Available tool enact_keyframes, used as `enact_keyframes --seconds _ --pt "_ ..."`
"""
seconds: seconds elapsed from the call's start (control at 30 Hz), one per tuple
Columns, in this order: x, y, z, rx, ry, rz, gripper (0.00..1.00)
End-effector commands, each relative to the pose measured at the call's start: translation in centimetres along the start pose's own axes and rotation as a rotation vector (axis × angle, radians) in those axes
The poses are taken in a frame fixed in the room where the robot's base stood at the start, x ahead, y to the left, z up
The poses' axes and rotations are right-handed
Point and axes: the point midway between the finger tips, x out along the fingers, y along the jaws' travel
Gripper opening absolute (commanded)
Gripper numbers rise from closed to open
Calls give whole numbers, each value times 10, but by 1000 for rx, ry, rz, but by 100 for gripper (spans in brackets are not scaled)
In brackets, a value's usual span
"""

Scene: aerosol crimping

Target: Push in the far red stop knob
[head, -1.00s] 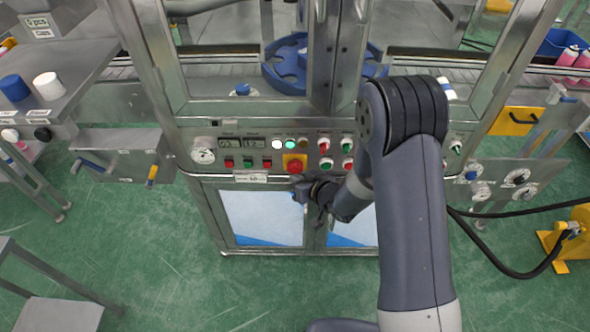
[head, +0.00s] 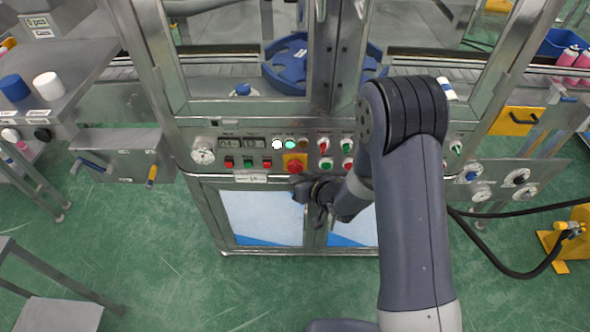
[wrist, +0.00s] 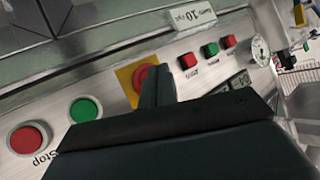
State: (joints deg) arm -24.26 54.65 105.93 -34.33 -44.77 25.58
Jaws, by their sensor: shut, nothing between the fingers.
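A red mushroom knob on a yellow square plate (head: 294,163) sits on the steel front panel; it also shows in the wrist view (wrist: 141,76), partly covered by my fingers. A red button marked Stop (wrist: 27,139) lies at the left of the wrist view, beside a green button (wrist: 85,109). In the head view a red button (head: 347,163) is right of a green one (head: 325,163). My gripper (head: 299,191) is shut and empty, just below the yellow plate in the head view. In the wrist view its fingertips (wrist: 160,70) overlap the plate; contact cannot be told.
Several small red and green buttons (head: 248,163) and a round gauge (head: 203,156) are left of the yellow plate. Knobs and lamps fill the row above. Glazed doors (head: 262,215) are below the panel. Green floor in front is clear.

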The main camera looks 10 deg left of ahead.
Motion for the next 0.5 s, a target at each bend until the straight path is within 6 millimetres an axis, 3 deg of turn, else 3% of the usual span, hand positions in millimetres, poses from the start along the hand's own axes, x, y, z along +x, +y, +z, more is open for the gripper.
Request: enact_keyframes --seconds 0.5 --pt "6 4 -5 0 1 0 0"
